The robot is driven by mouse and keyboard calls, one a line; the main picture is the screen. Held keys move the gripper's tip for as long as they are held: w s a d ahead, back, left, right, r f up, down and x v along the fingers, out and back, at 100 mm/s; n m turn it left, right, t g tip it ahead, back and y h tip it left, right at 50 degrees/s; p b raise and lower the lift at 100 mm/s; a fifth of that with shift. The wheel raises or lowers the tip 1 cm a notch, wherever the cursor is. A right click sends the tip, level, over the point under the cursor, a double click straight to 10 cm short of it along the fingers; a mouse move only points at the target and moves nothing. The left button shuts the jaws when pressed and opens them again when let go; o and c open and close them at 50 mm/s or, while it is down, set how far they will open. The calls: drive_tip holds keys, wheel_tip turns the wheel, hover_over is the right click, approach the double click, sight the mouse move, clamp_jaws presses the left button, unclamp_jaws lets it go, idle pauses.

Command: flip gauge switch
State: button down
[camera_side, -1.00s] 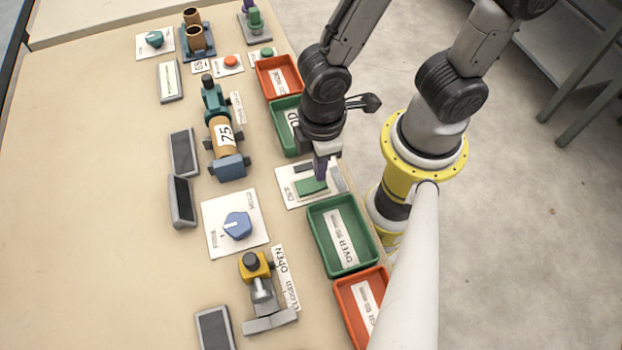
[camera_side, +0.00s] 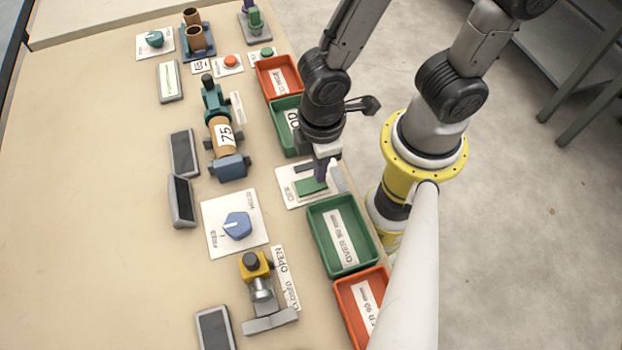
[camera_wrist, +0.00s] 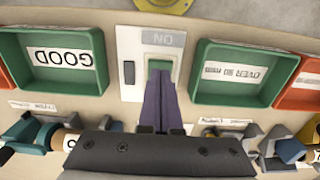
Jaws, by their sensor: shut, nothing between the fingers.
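The gauge switch is a green rocker (camera_side: 311,187) on a white plate (camera_side: 289,192), between the green trays near the table's right edge. In the wrist view the green rocker (camera_wrist: 160,66) shows beyond my fingertips, on a plate (camera_wrist: 131,92) with an "ON" label (camera_wrist: 163,39). My gripper (camera_side: 319,180) is shut and empty, its purple fingers pointing down at the rocker. In the wrist view the fingertips (camera_wrist: 160,76) overlap the rocker's near part. I cannot tell if they press on it. A small dark part (camera_wrist: 129,72) sits left of the rocker.
A green "GOOD" tray (camera_wrist: 20,75) and a green "OVER" tray (camera_wrist: 205,58) flank the plate closely. Orange trays (camera_side: 262,70) lie farther along the edge. A blue knob (camera_side: 237,225) and a clamp with a yellow top (camera_side: 255,265) stand to the left. The far left table (camera_side: 80,200) is clear.

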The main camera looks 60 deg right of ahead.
drive_tip(key=shift+f, duration=0.65)
idle(0.3)
drive_tip(key=shift+r, duration=3.5)
drive_tip(key=w+d+r+m+t+y, duration=0.1)
drive_tip(key=w+d+r+m+t, duration=0.2)
drive_tip(key=w+d+r+m, duration=0.4)
drive_tip(key=s+d+r+m+t+h, duration=0.1)
drive_tip(key=s+d+r+m+t, duration=0.1)
drive_tip(key=s+d+r, duration=0.4)
drive_tip(key=shift+d+r+t, duration=0.3)
drive_tip(key=shift+d+r, duration=0.8)
drive_tip(key=shift+d, duration=0.15)
